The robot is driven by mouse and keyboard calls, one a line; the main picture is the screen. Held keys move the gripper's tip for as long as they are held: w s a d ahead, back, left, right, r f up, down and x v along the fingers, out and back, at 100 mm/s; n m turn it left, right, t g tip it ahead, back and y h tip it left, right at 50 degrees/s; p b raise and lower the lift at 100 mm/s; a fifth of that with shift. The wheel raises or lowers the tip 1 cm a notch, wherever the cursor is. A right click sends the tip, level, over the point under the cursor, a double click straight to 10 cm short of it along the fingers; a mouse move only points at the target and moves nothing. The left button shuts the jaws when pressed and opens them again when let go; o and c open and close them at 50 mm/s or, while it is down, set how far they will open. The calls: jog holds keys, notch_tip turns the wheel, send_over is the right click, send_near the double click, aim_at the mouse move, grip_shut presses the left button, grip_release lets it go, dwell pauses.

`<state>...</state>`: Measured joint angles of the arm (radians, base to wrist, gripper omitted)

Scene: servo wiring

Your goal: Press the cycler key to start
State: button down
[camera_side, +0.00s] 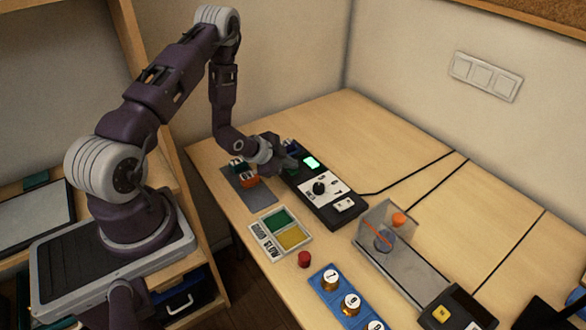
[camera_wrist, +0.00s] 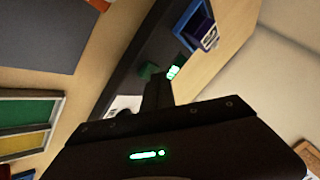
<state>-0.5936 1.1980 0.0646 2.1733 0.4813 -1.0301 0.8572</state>
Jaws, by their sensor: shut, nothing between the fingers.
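A long black device (camera_side: 325,198) lies on the table in the side view, with a lit green display (camera_side: 312,162), a white panel with a black knob (camera_side: 319,187) and a white key (camera_side: 344,204). A separate black box with a yellow key (camera_side: 441,313) stands at the lower right; I cannot tell which key is the cycler's. My gripper (camera_side: 291,164) is shut and empty, low over the device's far left end. In the wrist view its dark fingers (camera_wrist: 158,92) hide part of the device (camera_wrist: 135,70); the green display (camera_wrist: 173,72) shows beside them. Contact cannot be told.
A grey mat (camera_side: 238,181) with small coloured parts lies left of the device. A green and yellow tray (camera_side: 262,243), a red knob (camera_side: 305,259), a blue strip with several round dials (camera_side: 327,291) and a clear-walled fixture (camera_side: 372,250) stand nearer. Dark cables cross the right side.

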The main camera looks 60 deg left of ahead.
aim_at(290, 171)
dwell(0.5)
jog(key=shift+r, duration=0.8)
jog(key=shift+r, duration=2.55)
